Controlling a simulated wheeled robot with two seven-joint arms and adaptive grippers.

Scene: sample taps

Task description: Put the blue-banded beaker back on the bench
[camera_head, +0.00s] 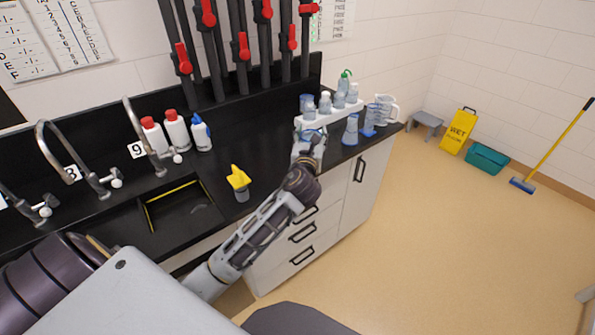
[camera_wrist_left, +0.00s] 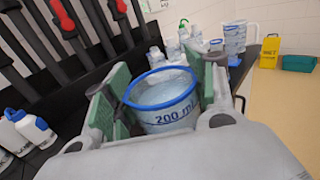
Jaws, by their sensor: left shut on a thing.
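The blue-banded beaker (camera_wrist_left: 168,104) is a clear vessel with a blue rim and a "200 ml" mark, seen from above at an angle in the left wrist view. My left gripper (camera_wrist_left: 163,80) is shut on it, with green pads on either side. In the head view the beaker (camera_head: 298,148) is partly hidden behind my left gripper (camera_head: 308,152), over the right part of the black bench (camera_head: 262,160). I cannot tell whether its base touches the bench. My right gripper is not in view.
A white rack (camera_head: 331,117) with bottles stands close behind the beaker, with a blue-based cylinder (camera_head: 351,130) and jug (camera_head: 386,108) to the right. A yellow-topped object (camera_head: 239,182) stands by the sink (camera_head: 180,208). Bottles (camera_head: 176,130) and taps (camera_head: 141,137) line the back left.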

